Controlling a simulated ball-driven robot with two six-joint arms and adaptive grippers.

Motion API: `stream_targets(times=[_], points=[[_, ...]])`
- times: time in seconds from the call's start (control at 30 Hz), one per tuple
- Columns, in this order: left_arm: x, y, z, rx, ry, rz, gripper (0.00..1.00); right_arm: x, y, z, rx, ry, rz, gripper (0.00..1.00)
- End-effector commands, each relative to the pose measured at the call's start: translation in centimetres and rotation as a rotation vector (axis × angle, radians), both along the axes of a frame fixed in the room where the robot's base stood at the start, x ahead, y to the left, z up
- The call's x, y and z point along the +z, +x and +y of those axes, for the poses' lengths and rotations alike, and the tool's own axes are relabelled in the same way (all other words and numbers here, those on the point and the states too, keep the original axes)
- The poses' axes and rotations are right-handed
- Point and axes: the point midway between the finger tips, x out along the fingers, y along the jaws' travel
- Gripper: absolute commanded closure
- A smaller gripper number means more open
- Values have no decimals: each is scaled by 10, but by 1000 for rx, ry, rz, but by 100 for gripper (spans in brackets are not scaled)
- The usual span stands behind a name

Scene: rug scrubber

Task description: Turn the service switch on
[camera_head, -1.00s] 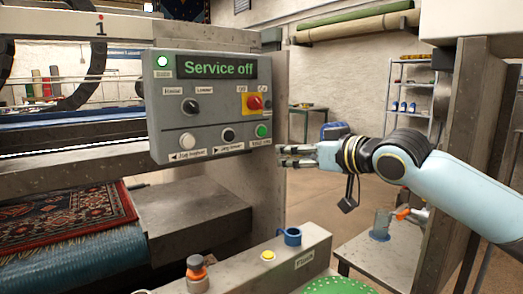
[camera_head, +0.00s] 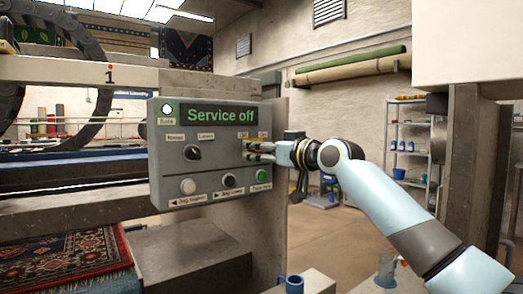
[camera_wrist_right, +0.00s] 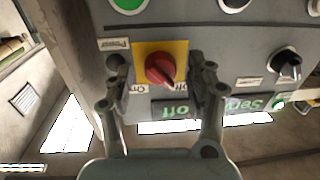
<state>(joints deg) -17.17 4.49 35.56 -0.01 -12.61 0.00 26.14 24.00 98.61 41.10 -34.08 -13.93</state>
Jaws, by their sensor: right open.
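The service switch (camera_wrist_right: 160,69) is a red rotary knob on a yellow plate, seen in the right wrist view on the grey control panel (camera_head: 215,172). The panel's display (camera_head: 218,115) reads "Service off" in green. My right gripper (camera_head: 257,151) is at the panel's right side in the head view and covers the switch there. In the right wrist view its two open fingers (camera_wrist_right: 160,85) stand on either side of the red knob. I cannot tell whether they touch it. My left gripper is in neither current view.
The panel also carries a black selector knob (camera_head: 193,152), a white button (camera_head: 188,186), a black button (camera_head: 228,180) and a green button (camera_head: 262,176). A patterned rug (camera_head: 65,262) lies at lower left. A shelf rack (camera_head: 408,150) stands at the back right.

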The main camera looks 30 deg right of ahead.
Motion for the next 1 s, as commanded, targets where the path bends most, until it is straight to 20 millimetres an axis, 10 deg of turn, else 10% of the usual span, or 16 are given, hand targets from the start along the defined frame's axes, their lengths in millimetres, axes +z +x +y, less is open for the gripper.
stream_targets(times=[0.3, 0.7, 1.0], points=[[0, 0, 1, 0, 1, 0, 66, 0, 2, 1, 0, -1, 1, 47], [0, 0, 1, -1, 2, 0, 66, 0, 2, 0, 0, 0, 1, 99], [4, 0, 2, -1, 2, 0, 66, 0, 2, 0, 0, 34, 5, 99]])
